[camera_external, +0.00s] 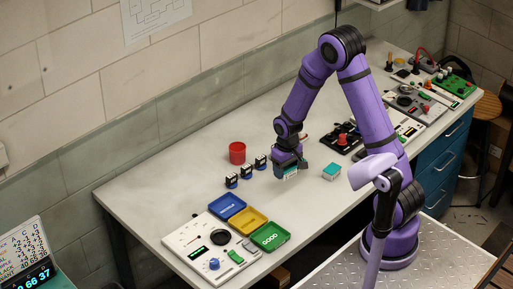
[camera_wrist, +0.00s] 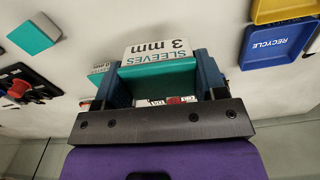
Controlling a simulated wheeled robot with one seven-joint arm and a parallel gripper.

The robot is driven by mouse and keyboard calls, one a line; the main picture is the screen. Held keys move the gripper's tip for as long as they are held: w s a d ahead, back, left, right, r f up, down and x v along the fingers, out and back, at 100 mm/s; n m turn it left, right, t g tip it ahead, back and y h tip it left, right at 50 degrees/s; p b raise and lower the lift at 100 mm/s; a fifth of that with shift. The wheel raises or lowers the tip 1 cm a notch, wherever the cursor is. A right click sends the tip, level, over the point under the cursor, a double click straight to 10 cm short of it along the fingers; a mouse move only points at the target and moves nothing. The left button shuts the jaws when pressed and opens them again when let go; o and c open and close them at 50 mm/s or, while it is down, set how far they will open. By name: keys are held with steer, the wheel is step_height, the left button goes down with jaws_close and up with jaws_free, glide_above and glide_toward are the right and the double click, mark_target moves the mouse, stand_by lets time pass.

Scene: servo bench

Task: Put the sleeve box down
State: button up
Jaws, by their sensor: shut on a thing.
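The sleeve box (camera_wrist: 158,62) is teal with a white label reading "SLEEVES 3 mm". My gripper (camera_wrist: 158,85) is shut on it, with one blue finger on each side. In the external view the gripper (camera_external: 290,167) points down over the middle of the bench, and the box (camera_external: 291,174) shows as a small pale and teal patch below the fingers. I cannot tell whether its underside touches the bench. A second teal box (camera_external: 331,172) stands on the bench to the right, apart from the gripper; it also shows in the wrist view (camera_wrist: 34,35).
Several small blue-black items (camera_external: 246,171) stand in a row left of the gripper, by a red cup (camera_external: 237,153). Blue (camera_external: 227,206), yellow (camera_external: 248,221) and green "GOOD" (camera_external: 270,236) trays lie front left. A black device with a red knob (camera_external: 343,139) is behind right. Bare bench (camera_external: 300,208) lies in front.

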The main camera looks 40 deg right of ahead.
steer(key=shift+n, duration=0.5)
steer(key=w+a+f, duration=0.1)
steer(key=w+a, duration=0.3)
steer(key=a, duration=0.7)
steer(key=w+a+f, duration=0.2)
steer(key=w+a, duration=0.2)
steer(key=a, duration=0.8)
steer(key=w+a+f, duration=0.2)
steer(key=w+a, duration=0.3)
steer(key=a, duration=0.7)
glide_above(146, 212)
steer(key=shift+w+f, duration=0.1)
steer(key=shift+f, duration=2.3)
steer(key=shift+f, duration=0.15)
steer(key=o, duration=0.9)
step_height(146, 212, up, 12)
steer(key=shift+r, duration=0.15)
